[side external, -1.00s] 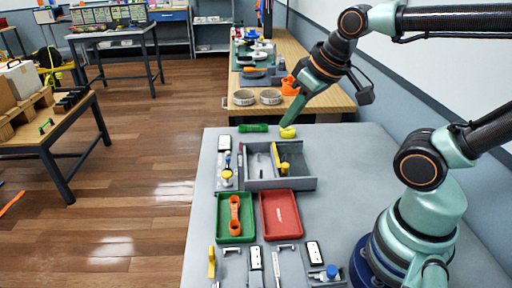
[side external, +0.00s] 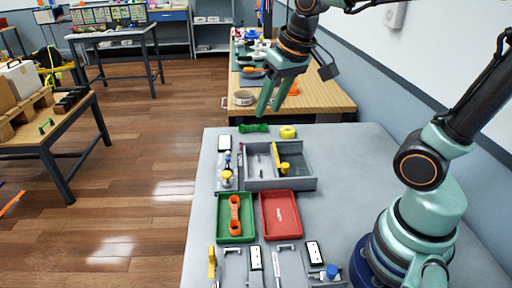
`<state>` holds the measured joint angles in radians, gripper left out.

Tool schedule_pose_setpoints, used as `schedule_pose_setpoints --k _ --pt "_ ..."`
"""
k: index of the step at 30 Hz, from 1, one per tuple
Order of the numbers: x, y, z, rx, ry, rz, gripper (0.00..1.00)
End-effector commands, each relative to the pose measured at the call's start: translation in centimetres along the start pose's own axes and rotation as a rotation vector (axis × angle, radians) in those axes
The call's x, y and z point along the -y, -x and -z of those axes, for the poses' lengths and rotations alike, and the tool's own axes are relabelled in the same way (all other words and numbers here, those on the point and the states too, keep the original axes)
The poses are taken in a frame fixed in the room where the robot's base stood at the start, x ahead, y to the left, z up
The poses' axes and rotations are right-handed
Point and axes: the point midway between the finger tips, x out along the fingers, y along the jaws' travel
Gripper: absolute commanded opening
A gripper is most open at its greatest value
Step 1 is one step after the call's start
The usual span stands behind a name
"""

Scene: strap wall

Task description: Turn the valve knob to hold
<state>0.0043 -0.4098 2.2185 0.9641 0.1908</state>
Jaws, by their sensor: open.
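My gripper (side external: 270,110) is open and empty, with its two green fingers pointing down, above the far edge of the grey table in the side view. Two knob-like parts show, and I cannot tell which is the valve knob. One is a round yellow knob (side external: 227,178) on a grey plate at the left, with a small blue part by it. The other is a blue round knob (side external: 332,271) on a grey base at the near right. Both are well below and apart from my gripper. Their pointers and any markings are too small to read.
A yellow ring (side external: 288,132) and a green piece (side external: 253,128) lie at the table's far edge. A grey divided box (side external: 308,183), a green tray (side external: 221,233) holding an orange link, and a red tray (side external: 281,214) fill the middle. The table's right side is mostly clear.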

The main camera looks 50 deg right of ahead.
Motion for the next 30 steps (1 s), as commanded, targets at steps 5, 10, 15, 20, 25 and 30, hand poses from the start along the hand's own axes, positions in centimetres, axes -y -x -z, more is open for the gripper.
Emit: schedule_pose_setpoints --k 5,10,15,20,25,30 --pt "0.6 -2.2 3.6 0.086 -0.134 -0.024 0.44" --pt "1.0 -5.2 6.4 0.162 -0.262 -0.055 0.44" --pt "1.2 -9.2 8.7 0.233 -0.389 -0.096 0.44" --pt "1.4 -13.0 9.9 0.289 -0.495 -0.137 0.44" --pt "1.4 -15.7 10.4 0.323 -0.563 -0.166 0.44" --pt "1.3 -16.7 10.4 0.332 -0.586 -0.176 0.44"
